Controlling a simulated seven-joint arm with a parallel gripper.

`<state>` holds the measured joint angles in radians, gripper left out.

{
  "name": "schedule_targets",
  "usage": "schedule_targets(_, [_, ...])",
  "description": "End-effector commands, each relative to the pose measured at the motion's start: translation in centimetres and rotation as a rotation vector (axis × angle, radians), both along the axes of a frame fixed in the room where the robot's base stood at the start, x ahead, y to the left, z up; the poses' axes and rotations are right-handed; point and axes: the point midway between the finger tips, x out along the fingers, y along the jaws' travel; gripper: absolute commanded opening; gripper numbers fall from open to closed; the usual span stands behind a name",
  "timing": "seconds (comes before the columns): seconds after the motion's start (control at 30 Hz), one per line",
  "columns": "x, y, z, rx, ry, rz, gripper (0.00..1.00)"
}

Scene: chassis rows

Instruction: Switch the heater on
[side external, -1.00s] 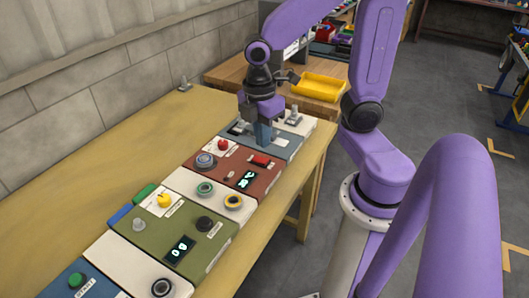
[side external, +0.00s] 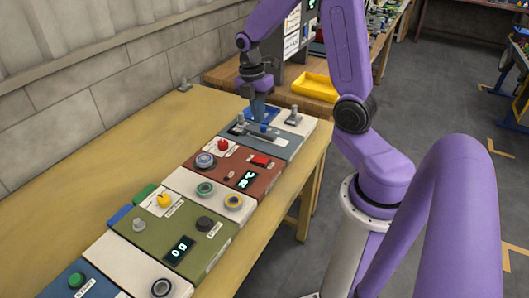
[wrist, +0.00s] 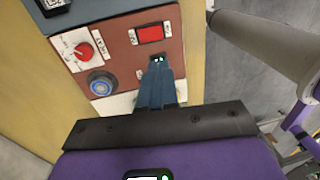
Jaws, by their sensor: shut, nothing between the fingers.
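My gripper (side external: 259,118) is shut and empty, with its fingers pointing down over the far part of the blue-grey panel (side external: 283,145). The red panel carries a red rocker switch (wrist: 150,34), a red knob (wrist: 84,50) and a blue round button (wrist: 101,85). The labels are too small to read, so I cannot tell which control is the heater's.
A green panel (side external: 150,238) with a yellow knob (side external: 164,200), a black knob and a lit display lies nearer. White panels with round buttons and a toggle (side external: 294,115) sit in the row. The wooden table (side external: 75,205) is clear at left; a yellow bin (side external: 315,86) stands behind.

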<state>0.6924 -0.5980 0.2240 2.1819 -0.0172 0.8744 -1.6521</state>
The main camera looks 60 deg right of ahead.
Motion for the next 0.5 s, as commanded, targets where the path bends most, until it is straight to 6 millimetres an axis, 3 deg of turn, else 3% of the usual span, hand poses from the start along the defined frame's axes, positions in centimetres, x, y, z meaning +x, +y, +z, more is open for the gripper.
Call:
schedule_targets(0.37, [0.0, -0.1, -0.1, 0.0, 0.001, 0.002, 0.0])
schedule_targets(0.5, [-0.2, -0.1, -1.1, 0.0, 0.004, 0.002, 0.0])
